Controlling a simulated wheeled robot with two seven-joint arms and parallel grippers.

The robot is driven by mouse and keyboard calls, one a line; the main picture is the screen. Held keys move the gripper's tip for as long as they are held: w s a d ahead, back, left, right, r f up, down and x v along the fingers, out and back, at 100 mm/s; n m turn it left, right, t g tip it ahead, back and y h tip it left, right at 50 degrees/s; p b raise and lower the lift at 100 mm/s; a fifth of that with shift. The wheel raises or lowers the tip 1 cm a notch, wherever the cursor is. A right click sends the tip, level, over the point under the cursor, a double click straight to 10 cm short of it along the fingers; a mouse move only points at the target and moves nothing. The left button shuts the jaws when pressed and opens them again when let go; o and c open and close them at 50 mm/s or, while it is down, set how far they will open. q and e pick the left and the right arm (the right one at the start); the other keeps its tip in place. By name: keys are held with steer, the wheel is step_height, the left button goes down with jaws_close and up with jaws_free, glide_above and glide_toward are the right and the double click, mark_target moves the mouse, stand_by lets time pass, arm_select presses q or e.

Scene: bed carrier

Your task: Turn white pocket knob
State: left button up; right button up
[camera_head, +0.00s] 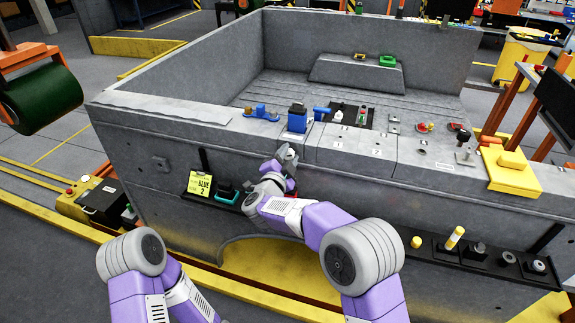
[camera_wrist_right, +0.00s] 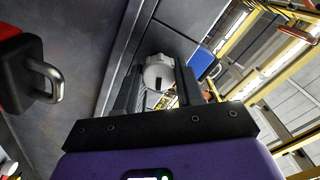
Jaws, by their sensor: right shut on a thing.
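The white round knob (camera_wrist_right: 158,72) shows in the right wrist view, with a dark slot in its face. It sits between the two dark fingers of my right gripper (camera_wrist_right: 160,88), which is shut on it. In the head view my right gripper (camera_head: 286,156) is at the upper front wall of the grey bed carrier (camera_head: 350,165), below the blue block on its ledge. The knob is hidden there behind the gripper and wrist. My left arm shows at the lower left of the head view, but its gripper is out of the picture.
A blue block (camera_head: 297,120) and several small fittings stand on the carrier's ledge above. A black shelf with a yellow "BLUE 2" card (camera_head: 201,187) is left of my right wrist. A metal handle (camera_wrist_right: 45,80) shows at the left in the wrist view.

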steer(key=shift+f+m+b, duration=0.2)
steer(key=shift+m+b, duration=0.55)
steer(key=shift+m, duration=0.25)
steer(key=shift+m+b, duration=0.45)
steer(key=shift+m, duration=0.45)
steer(key=shift+r+m, duration=0.1)
steer(key=shift+m, duration=2.3)
steer(key=o, duration=1)
steer(key=shift+o, duration=0.2)
steer(key=shift+s, duration=0.1)
